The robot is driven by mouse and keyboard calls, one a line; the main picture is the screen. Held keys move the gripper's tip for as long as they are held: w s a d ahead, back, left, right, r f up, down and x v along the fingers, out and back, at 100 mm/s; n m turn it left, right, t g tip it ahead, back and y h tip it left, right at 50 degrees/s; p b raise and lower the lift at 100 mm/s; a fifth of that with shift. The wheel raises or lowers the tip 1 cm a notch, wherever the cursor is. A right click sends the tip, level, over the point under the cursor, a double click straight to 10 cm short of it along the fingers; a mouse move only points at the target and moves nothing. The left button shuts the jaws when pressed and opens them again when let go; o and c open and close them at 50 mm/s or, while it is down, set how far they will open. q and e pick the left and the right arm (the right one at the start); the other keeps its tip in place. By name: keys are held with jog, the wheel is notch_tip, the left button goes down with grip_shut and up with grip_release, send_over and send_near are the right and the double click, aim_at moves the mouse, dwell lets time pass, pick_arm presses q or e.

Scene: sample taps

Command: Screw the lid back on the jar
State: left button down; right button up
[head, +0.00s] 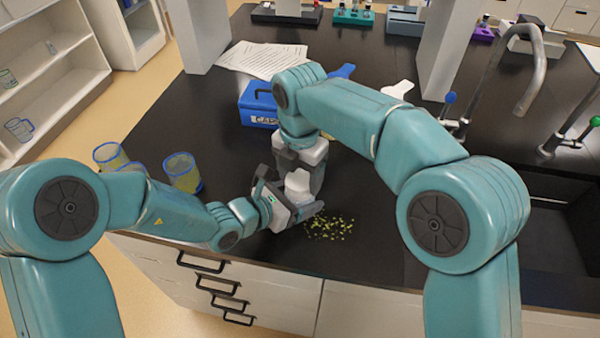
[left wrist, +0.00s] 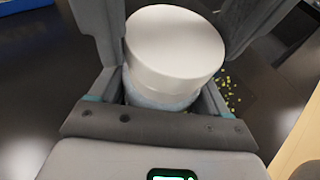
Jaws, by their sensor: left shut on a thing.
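The jar (left wrist: 160,97) is pale and cloudy, and stands between the fingers of my left gripper (head: 296,207), which is shut on it. The white round lid (left wrist: 175,42) covers the jar's top in the left wrist view; I cannot tell whether its thread is engaged. In the head view the jar and lid show as one small white shape (head: 298,184) between both grippers. My right gripper (head: 301,176) points down at the lid from above, its fingers close to the lid's sides. Whether they touch it is unclear.
Yellow-green bits (head: 330,227) lie scattered on the dark bench just right of the jar. A blue box (head: 257,105) stands behind, with papers (head: 262,59) farther back. Several blue-rimmed beakers (head: 182,172) stand at the left edge. A sink (head: 560,215) and tap are at the right.

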jog(key=m, duration=0.4)
jog(key=shift+m, duration=0.3)
jog(key=m, duration=0.5)
jog(key=shift+c, duration=0.2)
jog(key=o, duration=1.2)
jog(key=shift+c, duration=0.2)
jog(key=shift+r, duration=2.25)
